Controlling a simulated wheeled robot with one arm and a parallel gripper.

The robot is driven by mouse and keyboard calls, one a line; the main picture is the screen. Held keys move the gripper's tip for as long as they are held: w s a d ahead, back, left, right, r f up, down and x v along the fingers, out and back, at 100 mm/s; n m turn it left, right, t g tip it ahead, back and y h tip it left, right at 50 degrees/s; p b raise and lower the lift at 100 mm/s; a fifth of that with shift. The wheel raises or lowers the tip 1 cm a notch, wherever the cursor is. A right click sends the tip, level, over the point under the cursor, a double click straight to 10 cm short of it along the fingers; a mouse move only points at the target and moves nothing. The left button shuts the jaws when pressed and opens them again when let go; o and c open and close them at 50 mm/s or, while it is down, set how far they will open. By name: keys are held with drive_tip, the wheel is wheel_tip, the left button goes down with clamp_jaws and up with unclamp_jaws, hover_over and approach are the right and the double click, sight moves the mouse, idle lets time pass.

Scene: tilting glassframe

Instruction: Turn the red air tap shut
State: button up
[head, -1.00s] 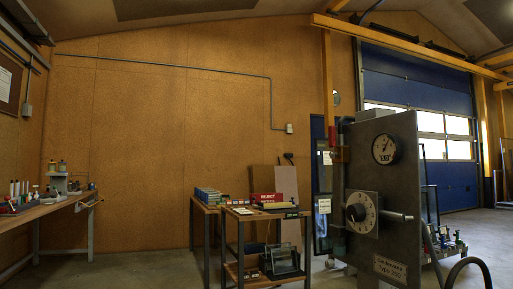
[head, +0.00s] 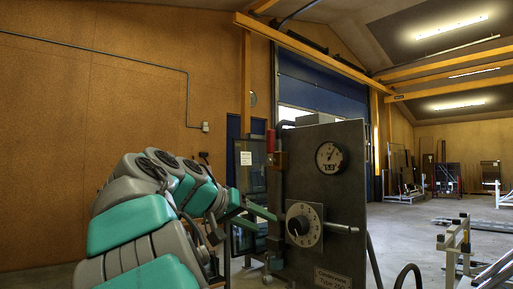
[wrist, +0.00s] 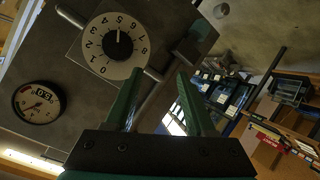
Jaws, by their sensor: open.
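A red upright handle (head: 270,141), which looks like the red air tap, is at the upper left edge of the grey machine panel (head: 345,185) in the head view. I cannot make it out in the wrist view. My gripper (wrist: 156,82) is open, with two green fingers and nothing between them. In the head view my arm comes in from the left, with a green finger near the panel's left edge, below the red handle. The wrist view is rolled, and shows the dial (wrist: 117,45) just beyond the left finger.
The panel carries a round gauge (head: 330,157), a numbered dial (head: 304,226) and a metal rod (head: 341,228) sticking out to the right. Frames and racks (head: 460,245) stand on the floor further right.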

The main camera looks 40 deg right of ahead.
drive_tip(key=w+r+m+h, duration=0.3)
drive_tip(key=w+r, duration=0.1)
drive_tip(key=r, duration=0.7)
drive_tip(key=m+h+p, duration=0.1)
drive_tip(key=m+h, duration=0.1)
drive_tip(key=m, duration=0.2)
approach(268, 150)
drive_tip(key=d, duration=0.8)
drive_tip(key=shift+w+d, duration=0.25)
clamp_jaws()
